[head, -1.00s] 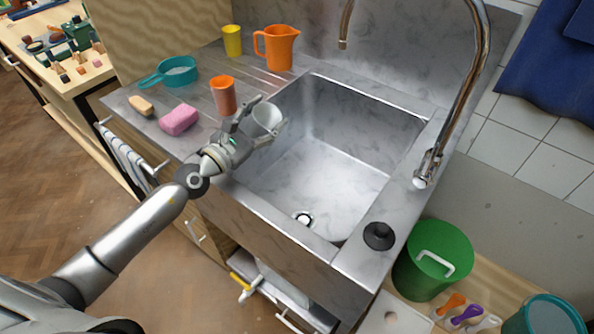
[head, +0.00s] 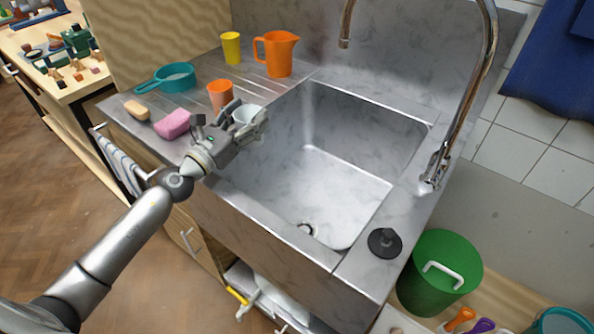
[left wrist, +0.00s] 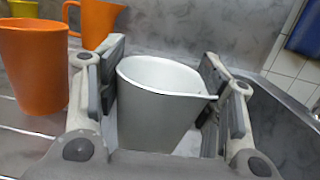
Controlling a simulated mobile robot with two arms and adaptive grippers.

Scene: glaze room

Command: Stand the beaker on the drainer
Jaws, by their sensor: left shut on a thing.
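The beaker (head: 249,112) is pale grey-white with a pouring lip. My left gripper (head: 246,120) is shut on it, with a finger on each side. In the left wrist view the beaker (left wrist: 160,105) stands upright between the pads, its open rim up. The drainer (head: 196,103) is the ribbed metal surface left of the sink basin. The beaker is by the drainer's edge next to the basin; I cannot tell whether its base touches. My right gripper is not in view.
An orange cup (head: 220,94) stands on the drainer close beside the beaker. An orange jug (head: 276,55), a yellow cup (head: 232,47), a teal pan (head: 178,77), a pink sponge (head: 173,124) and a tan sponge (head: 137,110) are also there. The sink basin (head: 330,180) is empty.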

